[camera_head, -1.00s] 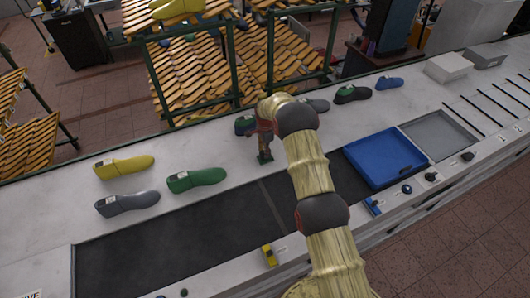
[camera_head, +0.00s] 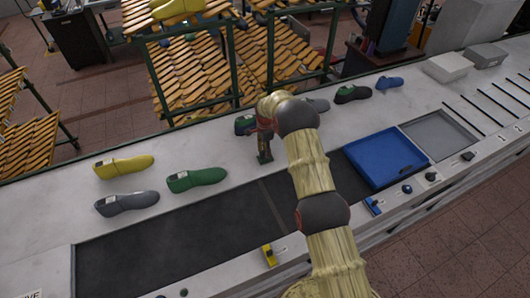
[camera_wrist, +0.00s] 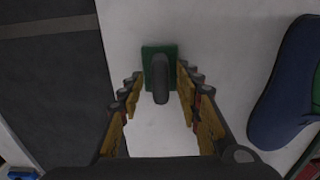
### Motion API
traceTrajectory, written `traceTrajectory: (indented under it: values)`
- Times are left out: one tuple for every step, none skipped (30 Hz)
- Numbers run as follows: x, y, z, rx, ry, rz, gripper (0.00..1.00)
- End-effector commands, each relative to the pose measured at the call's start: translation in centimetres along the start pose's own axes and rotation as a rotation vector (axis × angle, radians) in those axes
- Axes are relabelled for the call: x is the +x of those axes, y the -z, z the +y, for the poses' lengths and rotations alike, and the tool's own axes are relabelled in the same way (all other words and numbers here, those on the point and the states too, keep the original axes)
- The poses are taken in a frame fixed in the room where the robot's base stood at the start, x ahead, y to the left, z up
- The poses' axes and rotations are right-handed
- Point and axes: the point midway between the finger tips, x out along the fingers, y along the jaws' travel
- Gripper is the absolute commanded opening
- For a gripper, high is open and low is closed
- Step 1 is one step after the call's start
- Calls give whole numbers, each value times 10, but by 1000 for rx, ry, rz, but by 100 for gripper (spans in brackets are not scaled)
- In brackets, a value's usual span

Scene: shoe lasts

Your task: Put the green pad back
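The green pad (camera_head: 265,159) lies on the white counter, just behind the dark belt strip. In the wrist view the green pad (camera_wrist: 150,52) is a small flat green block with a dark rounded handle (camera_wrist: 160,78) standing up from it. My gripper (camera_wrist: 160,76) is above the pad, pointing down, with its fingers apart on either side of the handle. A gap shows between each finger and the handle. In the head view my gripper (camera_head: 264,145) is partly covered by my arm.
A green and blue shoe last (camera_wrist: 285,105) stands close to the right of my gripper in the wrist view. Yellow (camera_head: 124,165), grey (camera_head: 127,203) and green (camera_head: 197,180) lasts lie at the left. A blue tray (camera_head: 384,158) stands at the right.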

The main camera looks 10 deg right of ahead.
Motion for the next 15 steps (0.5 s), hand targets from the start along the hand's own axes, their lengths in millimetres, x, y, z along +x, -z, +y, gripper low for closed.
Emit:
traceTrajectory:
  values:
    - [-8,0,-2,0,5,1,34]
    - [-13,0,-2,0,6,1,34]
    - [-19,0,-2,0,5,1,34]
    - [-26,0,-2,0,6,1,34]
    - [-32,0,-2,0,5,1,34]
    - [-40,0,-2,0,6,1,34]
    - [-46,0,-2,0,6,1,34]
    - [-53,0,-2,0,6,1,34]
    - [-60,0,-1,0,5,1,34]
    - [-67,0,-1,0,5,1,34]
    - [-72,0,-2,0,6,1,34]
    - [-80,0,-1,0,5,1,34]
    - [-85,0,-2,0,5,1,34]
    - [-89,0,-1,0,5,1,34]
    - [-94,0,-1,0,4,1,34]
